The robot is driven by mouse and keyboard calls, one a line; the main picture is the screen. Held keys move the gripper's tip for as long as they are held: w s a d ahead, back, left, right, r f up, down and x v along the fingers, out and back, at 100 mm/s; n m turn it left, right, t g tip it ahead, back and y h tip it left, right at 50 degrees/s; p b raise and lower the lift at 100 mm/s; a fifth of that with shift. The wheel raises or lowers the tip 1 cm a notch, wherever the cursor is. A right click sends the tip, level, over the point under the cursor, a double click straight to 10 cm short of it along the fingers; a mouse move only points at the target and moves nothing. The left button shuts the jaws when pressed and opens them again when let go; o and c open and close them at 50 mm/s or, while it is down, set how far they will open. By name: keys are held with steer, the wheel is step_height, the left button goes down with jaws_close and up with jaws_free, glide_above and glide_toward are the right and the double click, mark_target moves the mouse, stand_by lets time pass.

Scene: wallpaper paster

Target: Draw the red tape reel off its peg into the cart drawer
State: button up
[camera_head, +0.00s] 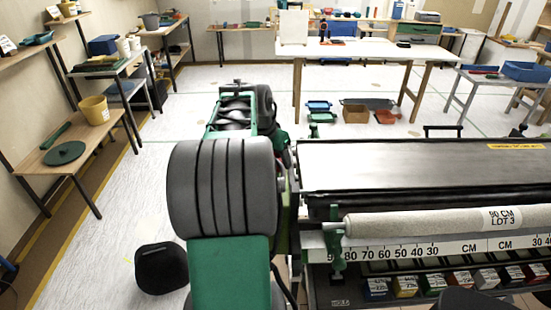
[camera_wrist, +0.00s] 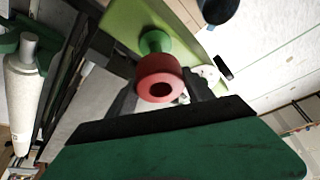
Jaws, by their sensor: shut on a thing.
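The red tape reel (camera_wrist: 160,70) shows in the wrist view as a short cylinder with a dark hole facing the camera. A green peg (camera_wrist: 155,42) stands out from a light green panel (camera_wrist: 130,18) directly behind the reel, in line with it. How far the reel sits on the peg is hidden. My gripper (camera_wrist: 161,88) is shut on the reel, with one grey finger on each side. In the head view the reel, the peg and my gripper are not visible behind my arm. I cannot make out a cart drawer in either view.
A pasting machine with a pale roll (camera_head: 420,222) and a ruler strip (camera_head: 450,248) stands at right, small boxes (camera_head: 405,284) below it. A black stool-like object (camera_head: 161,268) is on the floor at left. Shelves (camera_head: 75,140) line the left wall. Floor between is open.

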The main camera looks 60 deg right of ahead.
mark_target(279, 156)
steer(key=shift+r+p, duration=1.4)
steer(key=shift+r, duration=0.6)
